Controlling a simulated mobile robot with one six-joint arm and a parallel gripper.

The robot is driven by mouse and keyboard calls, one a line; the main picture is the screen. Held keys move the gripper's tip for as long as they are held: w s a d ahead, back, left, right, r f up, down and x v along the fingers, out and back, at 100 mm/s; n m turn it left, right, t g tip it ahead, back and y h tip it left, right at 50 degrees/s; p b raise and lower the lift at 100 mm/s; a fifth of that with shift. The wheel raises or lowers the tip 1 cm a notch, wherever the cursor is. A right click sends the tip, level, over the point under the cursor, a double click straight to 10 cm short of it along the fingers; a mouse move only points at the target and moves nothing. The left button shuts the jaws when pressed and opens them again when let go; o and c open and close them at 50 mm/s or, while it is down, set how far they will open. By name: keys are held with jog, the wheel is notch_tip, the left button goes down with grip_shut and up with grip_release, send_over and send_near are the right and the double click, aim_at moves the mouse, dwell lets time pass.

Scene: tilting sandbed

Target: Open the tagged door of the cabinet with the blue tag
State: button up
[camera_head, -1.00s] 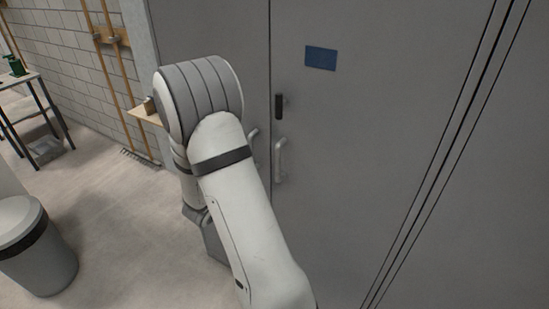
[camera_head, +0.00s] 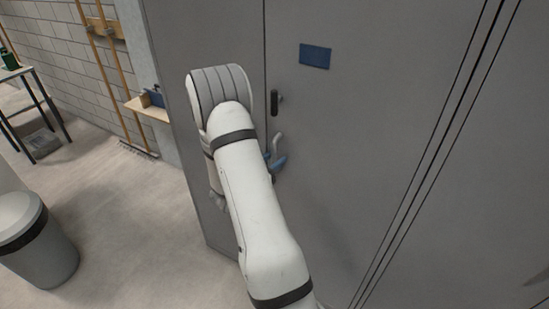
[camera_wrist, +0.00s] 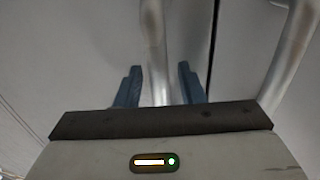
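The blue tag (camera_head: 315,55) is on the upper part of the right grey cabinet door (camera_head: 350,120) in the head view. A dark lock fitting (camera_head: 275,103) and a pale bar handle (camera_head: 278,143) are below it, beside the door seam. My gripper (camera_head: 277,162) is at this handle, mostly hidden behind my arm, with a blue finger showing. In the wrist view my gripper (camera_wrist: 160,85) has its two blue fingers apart, with the handle bar (camera_wrist: 153,30) between them and a gap showing. The door is shut.
A second bar handle (camera_wrist: 290,50) is across the seam in the wrist view. A grey bin (camera_head: 38,245) stands on the floor at left. A small wooden shelf (camera_head: 148,110) and a table (camera_head: 35,110) are farther back. The floor between bin and cabinet is clear.

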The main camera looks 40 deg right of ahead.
jog(key=shift+c, duration=0.5)
grip_shut()
